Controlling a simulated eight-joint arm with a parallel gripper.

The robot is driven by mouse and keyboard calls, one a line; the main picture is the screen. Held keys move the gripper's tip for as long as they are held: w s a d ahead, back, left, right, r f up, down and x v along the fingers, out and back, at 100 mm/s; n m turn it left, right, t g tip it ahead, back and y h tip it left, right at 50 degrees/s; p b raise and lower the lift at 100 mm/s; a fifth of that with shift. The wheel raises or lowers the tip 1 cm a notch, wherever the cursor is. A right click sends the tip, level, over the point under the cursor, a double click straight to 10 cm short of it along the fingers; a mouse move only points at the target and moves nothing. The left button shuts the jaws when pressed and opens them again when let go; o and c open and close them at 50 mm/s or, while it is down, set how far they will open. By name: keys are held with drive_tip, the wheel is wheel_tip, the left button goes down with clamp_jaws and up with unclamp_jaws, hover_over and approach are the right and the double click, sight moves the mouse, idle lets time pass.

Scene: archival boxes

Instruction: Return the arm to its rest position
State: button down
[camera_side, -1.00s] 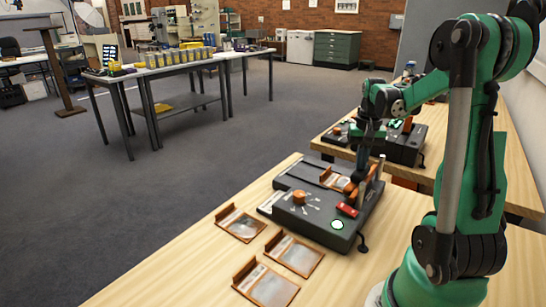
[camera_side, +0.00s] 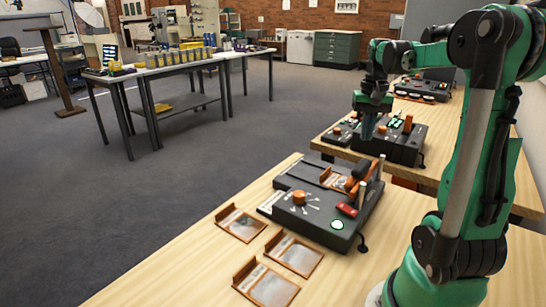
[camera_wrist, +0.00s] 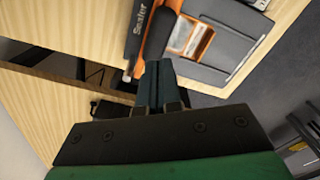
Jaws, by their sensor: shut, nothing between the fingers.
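My gripper (camera_side: 368,126) hangs pointing down above the far right part of the dark machine in the side view, clear of it, with its fingers together and empty. In the wrist view my gripper (camera_wrist: 159,70) shows its two dark fingers side by side, with nothing between them. In the wrist view the machine (camera_wrist: 225,55) carries an orange-framed part (camera_wrist: 190,38) and a dark bar lettered "Sealer" (camera_wrist: 139,28).
Several brown-framed trays (camera_side: 295,256) lie on the near wooden table (camera_side: 190,268), left of the machine. More dark devices (camera_side: 402,146) stand on wooden tables behind it. A long table with yellow items (camera_side: 190,60) stands farther back across open grey floor.

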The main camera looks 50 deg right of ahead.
drive_tip(key=w+a+f+n+t, duration=0.1)
drive_tip(key=a+n, duration=0.3)
drive_tip(key=a, duration=0.5)
drive_tip(key=w+a+f+n+t, duration=0.1)
drive_tip(key=w+a+n+t, duration=0.2)
drive_tip(key=a, duration=0.6)
drive_tip(key=w+a+f+n+t, duration=0.1)
drive_tip(key=w+a+n+t, duration=0.1)
drive_tip(key=a+n, duration=0.3)
drive_tip(key=a+t, duration=0.1)
drive_tip(key=a, duration=0.3)
drive_tip(key=shift+w, duration=0.2)
